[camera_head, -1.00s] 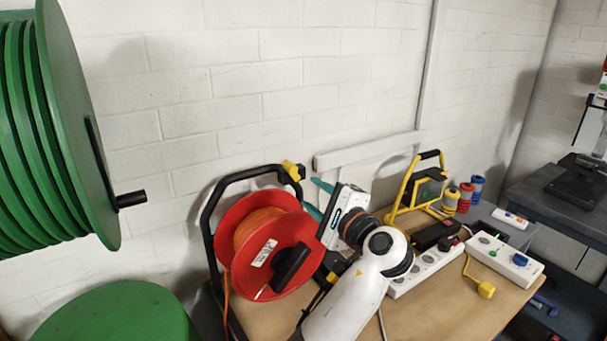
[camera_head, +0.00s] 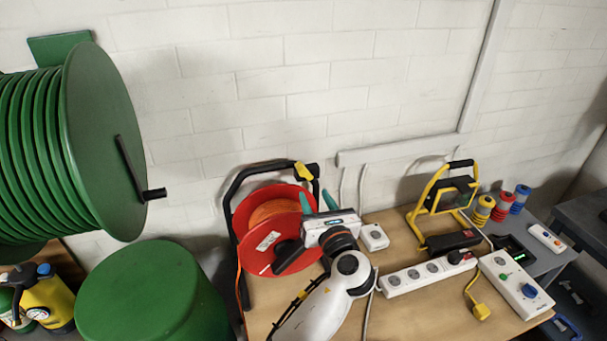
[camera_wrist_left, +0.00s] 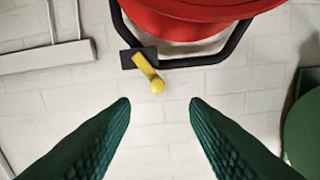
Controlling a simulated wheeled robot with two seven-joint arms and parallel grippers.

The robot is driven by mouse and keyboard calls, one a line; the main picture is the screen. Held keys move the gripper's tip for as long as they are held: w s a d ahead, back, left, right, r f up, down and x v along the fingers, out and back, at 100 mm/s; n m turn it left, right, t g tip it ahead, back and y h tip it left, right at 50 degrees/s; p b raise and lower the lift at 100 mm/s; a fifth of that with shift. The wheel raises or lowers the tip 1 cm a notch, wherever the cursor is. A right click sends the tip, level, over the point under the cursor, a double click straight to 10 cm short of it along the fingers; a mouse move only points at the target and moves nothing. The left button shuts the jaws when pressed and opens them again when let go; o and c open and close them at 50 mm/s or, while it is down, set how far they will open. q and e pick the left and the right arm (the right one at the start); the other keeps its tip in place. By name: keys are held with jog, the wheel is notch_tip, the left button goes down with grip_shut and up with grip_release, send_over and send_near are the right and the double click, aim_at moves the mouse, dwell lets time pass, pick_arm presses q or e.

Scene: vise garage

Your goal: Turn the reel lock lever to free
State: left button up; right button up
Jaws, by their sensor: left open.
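The red cable reel (camera_head: 270,225) stands on the bench in a black tubular frame (camera_head: 232,192), with orange cable wound on it. A yellow lever (camera_head: 303,176), which looks like the reel lock lever, sits at the frame's top right corner. In the left wrist view the yellow lever (camera_wrist_left: 150,72) hangs from a black block on the frame, its round knob toward the fingers. My left gripper (camera_head: 319,200) is open with green fingers, just below and right of the lever in the head view. In the wrist view the fingertips (camera_wrist_left: 160,103) are apart, with nothing between them. My right gripper is not visible.
A large green hose reel (camera_head: 105,140) with a black crank stands at left, above a green drum (camera_head: 150,295). A yellow work lamp (camera_head: 443,195), a white power strip (camera_head: 428,272) and a white socket box (camera_head: 514,285) occupy the bench at right.

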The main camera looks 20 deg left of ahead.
aim_at(304, 174)
pick_arm(q)
jog(key=b+x, duration=0.1)
jog(key=x, duration=0.2)
jog(key=b+x, duration=0.1)
jog(key=x, duration=0.2)
jog(key=b+x, duration=0.1)
jog(key=x, duration=0.2)
jog(key=shift+w+d+f+b, duration=0.15)
jog(key=shift+d+f+b, duration=0.05)
jog(key=shift+d+b, duration=0.1)
jog(key=shift+a, duration=0.2)
jog(key=shift+w+a+r, duration=0.1)
jog(key=shift+w+a, duration=0.05)
jog(key=shift+c, duration=0.5)
jog(key=c, duration=0.6)
grip_shut()
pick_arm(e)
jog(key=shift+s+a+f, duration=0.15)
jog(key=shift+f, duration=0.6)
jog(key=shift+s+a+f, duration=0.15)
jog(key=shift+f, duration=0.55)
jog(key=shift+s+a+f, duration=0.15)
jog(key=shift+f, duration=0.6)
